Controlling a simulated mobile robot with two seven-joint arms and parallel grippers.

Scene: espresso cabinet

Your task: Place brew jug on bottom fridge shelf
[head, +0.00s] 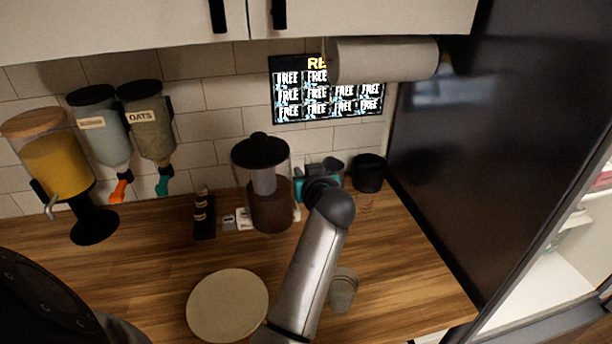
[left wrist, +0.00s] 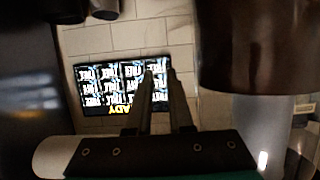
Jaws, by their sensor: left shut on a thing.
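The brew jug (head: 268,205) is a clear jug with a black lid and dark brown contents. It stands upright on the wooden counter near the back wall. In the left wrist view, the jug (left wrist: 255,45) appears upside down at the right. My left gripper (head: 318,182) is at the jug's right side, partly hidden behind my wrist. Its fingers (left wrist: 160,95) are close together beside the jug and shut; the exact contact is hidden. The fridge interior (head: 545,275) shows white at the right edge, with its shelves only partly visible. My right gripper is not in view.
A plate (head: 228,304) and a clear cup (head: 343,290) stand in front on the counter (head: 420,285). A black canister (head: 369,173) stands at the back right. Dispensers (head: 147,130) hang at the left. A tall dark panel (head: 465,110) borders the counter before the fridge opening.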

